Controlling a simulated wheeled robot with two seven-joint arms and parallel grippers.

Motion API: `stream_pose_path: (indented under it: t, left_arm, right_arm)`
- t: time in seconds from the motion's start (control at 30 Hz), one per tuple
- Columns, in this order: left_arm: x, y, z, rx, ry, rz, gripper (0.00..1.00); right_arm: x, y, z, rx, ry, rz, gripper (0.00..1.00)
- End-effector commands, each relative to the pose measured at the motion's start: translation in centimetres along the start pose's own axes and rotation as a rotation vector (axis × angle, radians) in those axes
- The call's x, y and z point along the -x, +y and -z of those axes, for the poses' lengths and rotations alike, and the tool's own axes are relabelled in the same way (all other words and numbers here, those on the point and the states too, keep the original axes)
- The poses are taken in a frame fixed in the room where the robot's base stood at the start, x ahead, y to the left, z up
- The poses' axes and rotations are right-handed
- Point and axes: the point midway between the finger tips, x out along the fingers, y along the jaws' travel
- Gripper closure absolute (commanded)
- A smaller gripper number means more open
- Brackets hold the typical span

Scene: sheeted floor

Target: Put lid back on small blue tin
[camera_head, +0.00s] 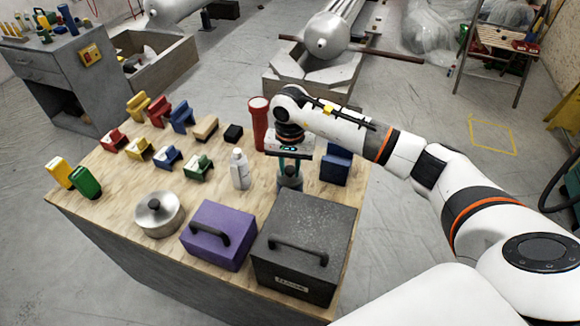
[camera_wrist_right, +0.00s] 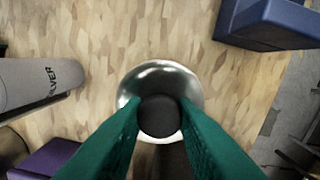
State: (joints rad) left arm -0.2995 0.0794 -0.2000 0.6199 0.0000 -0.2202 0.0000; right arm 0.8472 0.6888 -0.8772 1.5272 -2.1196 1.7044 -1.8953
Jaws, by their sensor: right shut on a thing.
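My right gripper (camera_head: 290,165) points down near the right side of the wooden table. In the right wrist view its two green fingers (camera_wrist_right: 160,120) are shut on the dark round knob (camera_wrist_right: 160,115) of a shiny silver lid (camera_wrist_right: 160,75). In the head view a small grey-blue round thing (camera_head: 290,182) shows just below the fingers; it may be the small blue tin. The lid hides what is under it in the wrist view, so I cannot tell whether it rests on the tin. My left gripper is not in view.
A white bottle (camera_head: 240,172) stands left of the gripper and a blue block (camera_head: 336,166) right of it. A red cylinder (camera_head: 258,122) stands behind. A purple case (camera_head: 217,236), a dark grey case (camera_head: 303,235) and a silver lidded pot (camera_head: 160,215) stand in front.

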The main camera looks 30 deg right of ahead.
Motion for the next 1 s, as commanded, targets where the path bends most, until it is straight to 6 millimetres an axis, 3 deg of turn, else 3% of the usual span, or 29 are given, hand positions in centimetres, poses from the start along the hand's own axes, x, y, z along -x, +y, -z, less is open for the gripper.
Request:
stream_pose_path:
  t: [0.47,0.5,0.6,0.83,0.93,1.0]
  left_arm:
    - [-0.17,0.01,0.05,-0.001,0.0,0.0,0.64]
    - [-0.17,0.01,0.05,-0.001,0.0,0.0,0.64]
    - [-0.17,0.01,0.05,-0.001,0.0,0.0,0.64]
    - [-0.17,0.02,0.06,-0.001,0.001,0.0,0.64]
    - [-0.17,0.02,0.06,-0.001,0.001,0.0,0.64]
    - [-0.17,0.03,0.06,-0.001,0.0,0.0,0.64]
  right_arm:
    - [-0.01,0.01,-0.01,-0.001,-0.001,0.0,0.96]
    - [-0.02,0.01,0.0,0.0,0.0,0.0,0.68]
    - [-0.02,0.01,0.0,-0.001,0.0,0.0,0.52]
    - [-0.04,0.01,0.01,0.0,0.0,0.0,0.48]
    - [-0.04,0.01,0.01,0.0,0.0,0.0,0.31]
    - [-0.04,0.01,0.01,0.0,0.0,0.0,0.28]
